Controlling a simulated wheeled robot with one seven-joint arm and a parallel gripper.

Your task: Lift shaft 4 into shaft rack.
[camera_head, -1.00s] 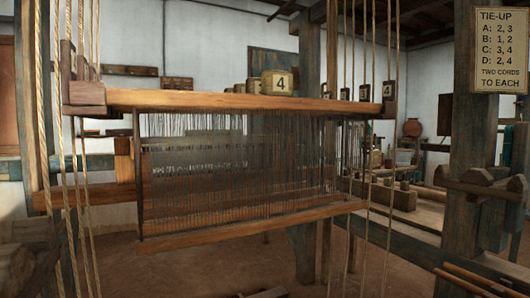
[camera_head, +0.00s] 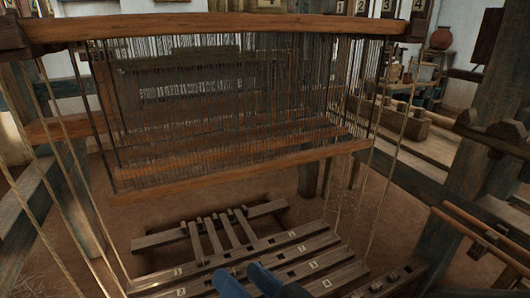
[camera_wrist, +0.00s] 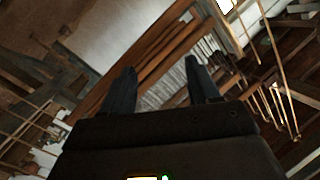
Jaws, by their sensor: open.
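The nearest heddle shaft hangs from cords across the head view; its wooden top bar (camera_head: 210,25) and lower bar (camera_head: 240,168) frame dark heddles. I cannot identify the shaft rack.
Numbered wooden bars (camera_head: 290,262) lie low on the floor beneath the shafts. Hanging cords (camera_head: 85,190) run down at the left and right. A thick post (camera_head: 490,120) stands at the right. A bench with a clay pot (camera_head: 441,38) is behind.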

